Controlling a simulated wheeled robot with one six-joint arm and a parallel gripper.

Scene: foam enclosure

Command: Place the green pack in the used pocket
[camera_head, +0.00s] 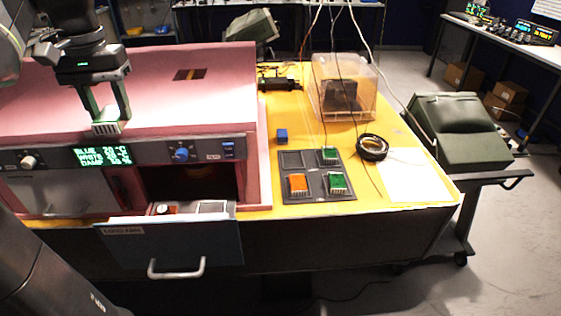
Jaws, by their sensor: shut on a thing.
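My gripper (108,122) is shut on a small pack (106,128) with a pale ribbed front and a greenish top, above the front of the pink enclosure. The fingers hide part of it. A dark tray (314,191) with four-sided pockets lies on the yellow table. Its front-right pocket holds a green pack (338,182), its back-right pocket another green pack (328,154), and its front-left pocket an orange pack (298,184). Its back-left pocket (292,160) looks empty. I cannot read a "used" label on any pocket.
A drawer (170,242) stands open below the control panel (105,156), with small compartments inside. A blue block (282,136), a black cable coil (372,147), a clear box (343,88) and a white sheet (413,175) are on the yellow table. Cables hang over it.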

